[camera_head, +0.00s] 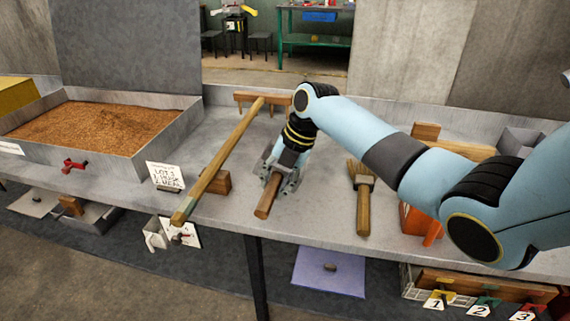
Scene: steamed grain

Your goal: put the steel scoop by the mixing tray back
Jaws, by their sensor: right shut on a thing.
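My right gripper (284,176) points down over the grey bench, right of the long wooden pole. It is shut on a tool with a short wooden handle (266,198), which looks to be the steel scoop. The handle sticks out toward the front edge; the tool's other end is hidden by the gripper. I cannot tell whether the tool touches the bench. The mixing tray (176,149), a grey metal tray filled with brown grain, stands on the bench at the left. My left gripper is not in view.
A long wooden pole (224,153) rests on wooden blocks between tray and gripper. A lettered white card (165,177) stands by the tray. A wooden-handled brush (362,205) lies right of the gripper. An orange item (419,222) is partly behind my right arm.

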